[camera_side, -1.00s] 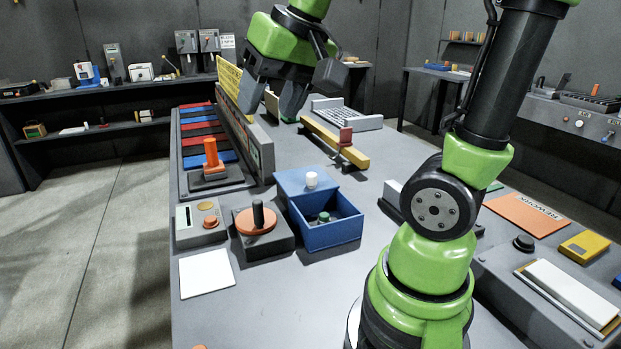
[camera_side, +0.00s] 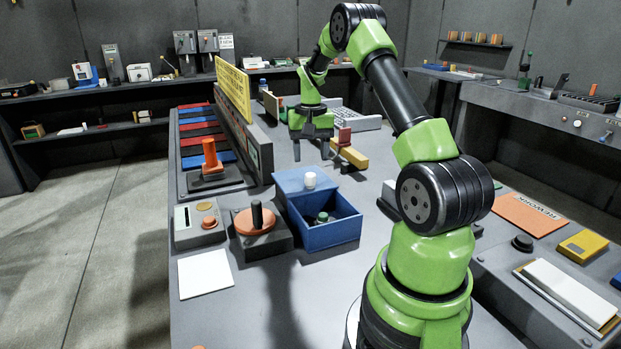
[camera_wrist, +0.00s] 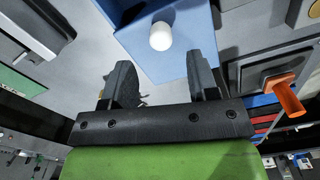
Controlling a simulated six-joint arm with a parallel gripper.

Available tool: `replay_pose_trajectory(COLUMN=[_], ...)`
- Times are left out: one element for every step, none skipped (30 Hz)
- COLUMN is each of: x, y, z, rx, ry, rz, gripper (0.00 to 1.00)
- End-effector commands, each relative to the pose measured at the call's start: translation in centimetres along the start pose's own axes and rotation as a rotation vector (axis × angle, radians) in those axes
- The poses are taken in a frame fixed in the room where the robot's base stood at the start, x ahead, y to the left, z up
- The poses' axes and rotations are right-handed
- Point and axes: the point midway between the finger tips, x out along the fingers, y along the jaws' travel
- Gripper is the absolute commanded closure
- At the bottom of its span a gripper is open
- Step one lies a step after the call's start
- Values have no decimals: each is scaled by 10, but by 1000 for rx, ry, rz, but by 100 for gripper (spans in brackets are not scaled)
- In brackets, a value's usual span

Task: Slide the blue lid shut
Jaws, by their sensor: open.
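The blue box (camera_side: 335,233) stands on the grey table with its front part open; a green-topped object (camera_side: 322,217) sits inside. The blue lid (camera_side: 292,183) with a white knob (camera_side: 310,180) is slid back, toward the far side. In the wrist view the lid (camera_wrist: 180,62) and its white knob (camera_wrist: 161,36) lie beyond the fingertips. My gripper (camera_side: 310,150) points down above the table behind the lid, clear of it. Its two fingers are apart and empty in the wrist view (camera_wrist: 163,75).
An orange-topped joystick unit (camera_side: 257,225) stands left of the box. An orange-handled lever (camera_side: 211,160) and a yellow panel (camera_side: 234,90) are farther left. A yellow bar with a red block (camera_side: 345,138) is right of my gripper.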

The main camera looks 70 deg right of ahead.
Motion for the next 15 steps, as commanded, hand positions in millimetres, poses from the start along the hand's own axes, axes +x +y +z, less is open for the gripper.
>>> replay_pose_trajectory(x=[11,17,25,30,36,42,47,51,56,59,61,64,66,67,68], y=[0,0,0,0,0,0,0,0,0,-1,-1,-1,-1,-1,-1], z=[1,1,1,1,1,1,1,1,1,1,1,1,1,1,0], rx=[-1,-1,-1,-1,-1,-1,-1,-1,-1,-1,-1,-1,-1,-1,-1], ry=[-6,-6,-5,-6,-5,-5,-5,-3,-4,-2,-1,-2,-1,-1,0], rz=[1,0,1,1,0,0,0,0,0,0,-1,-1,-1,-1,-1], gripper=[46,46,46,46,46,46,46,46,46,46,46,46,46,46,46])
